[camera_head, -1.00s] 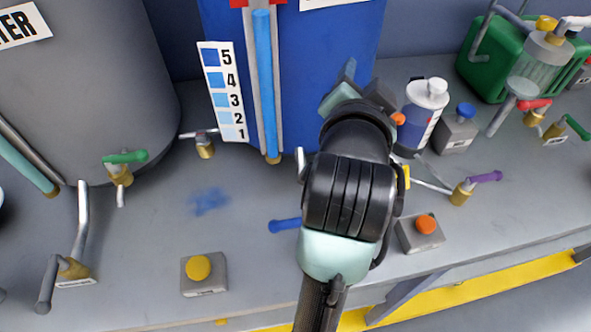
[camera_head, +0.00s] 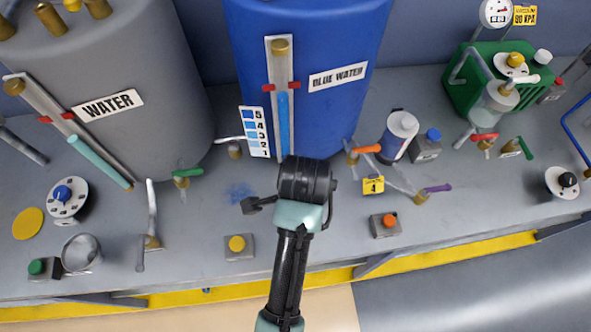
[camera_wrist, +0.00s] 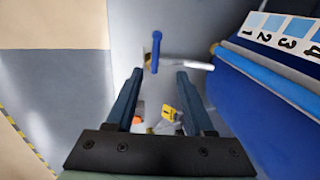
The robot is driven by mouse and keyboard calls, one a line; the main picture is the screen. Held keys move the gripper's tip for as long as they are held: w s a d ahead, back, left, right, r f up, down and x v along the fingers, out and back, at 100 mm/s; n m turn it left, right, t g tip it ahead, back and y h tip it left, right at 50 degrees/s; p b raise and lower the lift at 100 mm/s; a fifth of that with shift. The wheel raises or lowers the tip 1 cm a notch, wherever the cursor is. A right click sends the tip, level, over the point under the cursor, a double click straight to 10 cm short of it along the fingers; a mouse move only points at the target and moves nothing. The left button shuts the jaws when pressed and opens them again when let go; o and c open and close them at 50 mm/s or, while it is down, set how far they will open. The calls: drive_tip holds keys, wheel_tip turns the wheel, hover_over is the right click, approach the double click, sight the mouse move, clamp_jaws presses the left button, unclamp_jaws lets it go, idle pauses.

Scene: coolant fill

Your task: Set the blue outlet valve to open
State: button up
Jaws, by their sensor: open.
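The blue outlet valve shows in the wrist view as a blue handle (camera_wrist: 156,48) on a small brass body, with a silver pipe running right toward the blue tank. The handle lies across that pipe. In the head view the valve is hidden behind my wrist. My gripper (camera_wrist: 159,76) is open and empty. Its fingers point toward the valve, with the handle beyond the tips, between their lines and apart from them. In the head view my gripper (camera_head: 257,204) sticks out left of my wrist, in front of the blue tank (camera_head: 315,95) labelled BLUE WATER.
A yellow-button box (camera_head: 238,246) stands left and an orange-button box (camera_head: 386,225) right. The grey water tank (camera_head: 140,90) stands at left.

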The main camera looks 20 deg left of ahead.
drive_tip(key=x, duration=0.8)
drive_tip(key=s+x, duration=0.1)
drive_tip(key=x, duration=0.4)
drive_tip(key=shift+d+p, duration=0.15)
drive_tip(key=shift+p, duration=0.25)
clamp_jaws()
idle(0.9)
